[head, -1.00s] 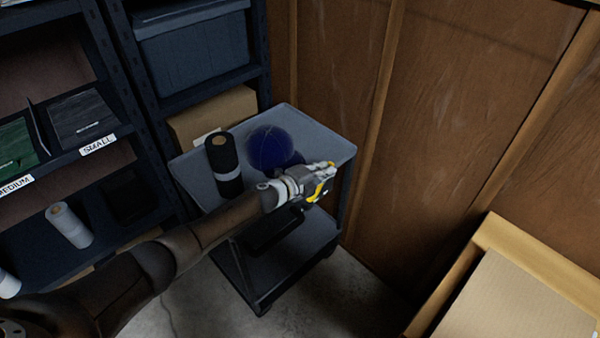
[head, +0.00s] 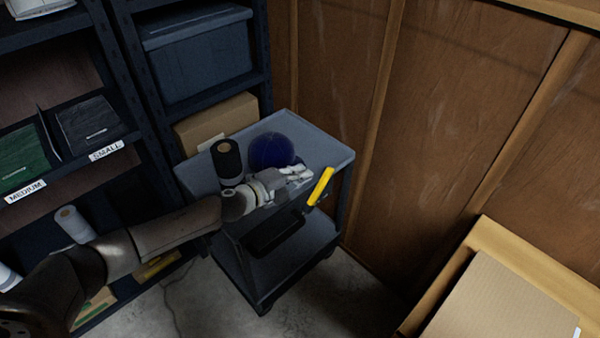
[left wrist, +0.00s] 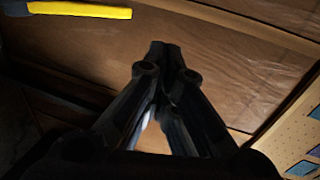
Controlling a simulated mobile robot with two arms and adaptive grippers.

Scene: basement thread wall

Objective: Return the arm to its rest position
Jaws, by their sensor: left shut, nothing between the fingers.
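My left arm (head: 165,232) comes in from the left of the head view. My left gripper (head: 305,172) is over the grey cart (head: 325,150), in front of a dark blue ball (head: 270,150) and a black thread spool (head: 227,160). In the left wrist view the fingers (left wrist: 168,60) are shut together with nothing between them. A yellow handle (head: 321,186) stands up at the cart's front right, just right of the fingertips. It also shows in the left wrist view (left wrist: 85,9), apart from the fingers. My right gripper is not in view.
A blue tote (head: 200,55) and a cardboard box (head: 215,122) are behind the cart. A wooden wall (head: 450,110) stands at the right. Another box (head: 505,305) is at the lower right. Some concrete floor (head: 350,295) is clear.

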